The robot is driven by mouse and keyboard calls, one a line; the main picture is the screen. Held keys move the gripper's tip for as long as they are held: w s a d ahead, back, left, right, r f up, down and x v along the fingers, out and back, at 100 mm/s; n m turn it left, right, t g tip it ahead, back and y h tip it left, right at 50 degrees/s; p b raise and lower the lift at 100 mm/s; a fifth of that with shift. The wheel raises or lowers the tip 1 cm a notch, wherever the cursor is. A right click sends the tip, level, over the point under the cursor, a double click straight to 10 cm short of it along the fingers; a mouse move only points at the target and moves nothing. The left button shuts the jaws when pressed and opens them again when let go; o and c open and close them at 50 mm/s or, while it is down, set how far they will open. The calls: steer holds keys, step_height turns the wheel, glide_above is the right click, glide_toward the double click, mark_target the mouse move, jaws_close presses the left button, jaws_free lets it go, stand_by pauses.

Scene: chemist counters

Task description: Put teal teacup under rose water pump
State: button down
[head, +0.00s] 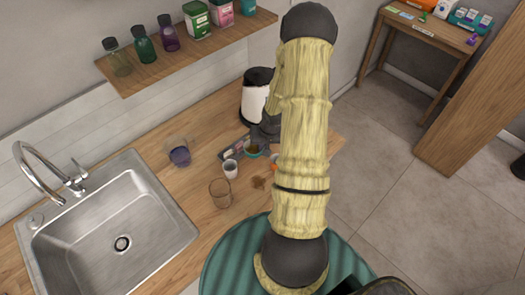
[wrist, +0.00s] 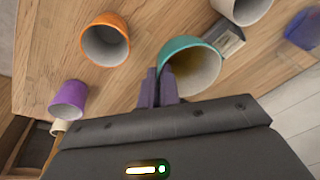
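The teal teacup (head: 252,155) is on the wooden counter at my gripper (head: 264,138) in the head view. In the wrist view the teacup (wrist: 180,46) shows its open mouth and pale inside. My gripper (wrist: 159,87) has its two dark fingers close together at the cup's near left rim, with the cup wall seemingly between them. A white pot with a black top (head: 255,95) stands just behind; it may be the rose water pump, but no label is readable. My arm hides part of this area.
A white cup (head: 230,169), a brownish glass (head: 220,192) and a glass with purple contents (head: 180,155) are to the left. The sink (head: 110,225) is further left. A bottle shelf (head: 185,55) hangs above.

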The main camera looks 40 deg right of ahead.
steer(key=shift+s+p+x, duration=0.2)
steer(key=shift+x, duration=0.8)
steer(key=shift+s+p+x, duration=0.15)
steer(key=shift+s+x, duration=0.1)
steer(key=shift+x, duration=0.75)
steer(key=shift+f, duration=0.2)
steer(key=c, duration=1.6)
jaws_free()
steer(key=shift+r, duration=0.15)
steer(key=v, duration=1.2)
steer(key=shift+d, duration=0.1)
